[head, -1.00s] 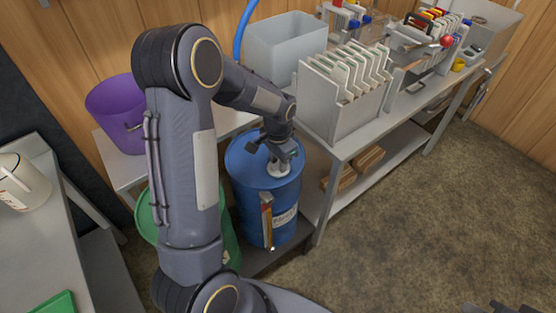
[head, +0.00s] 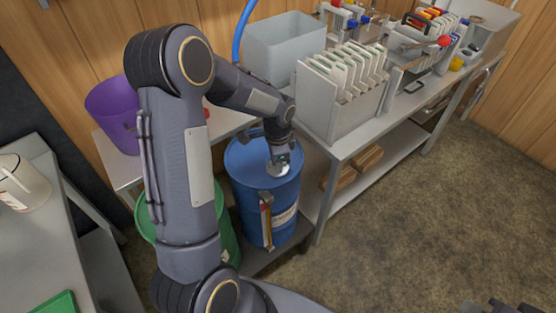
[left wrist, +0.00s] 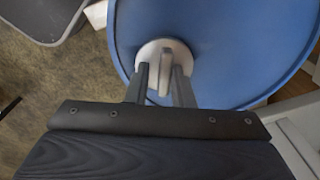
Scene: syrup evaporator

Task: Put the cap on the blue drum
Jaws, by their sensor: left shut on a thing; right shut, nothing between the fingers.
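The blue drum (head: 262,205) stands upright on a low shelf, its round top facing up. The pale grey cap (left wrist: 178,47), a disc with an upright grip fin, is at the drum's top near the rim. It also shows in the head view (head: 277,170). My left gripper (left wrist: 160,80) is shut on the cap's fin, pointing down at the drum top. I cannot tell whether the cap is seated or slightly above; any opening beneath is hidden. My right gripper (head: 492,306) shows only partly at the bottom right edge, far from the drum.
A green bin (head: 228,240) and a purple bucket (head: 112,112) are left of the drum, partly behind my left arm. A metal bench (head: 340,150) with a grey rack (head: 345,95) and a grey tub (head: 285,42) stands to the right. Floor at right is clear.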

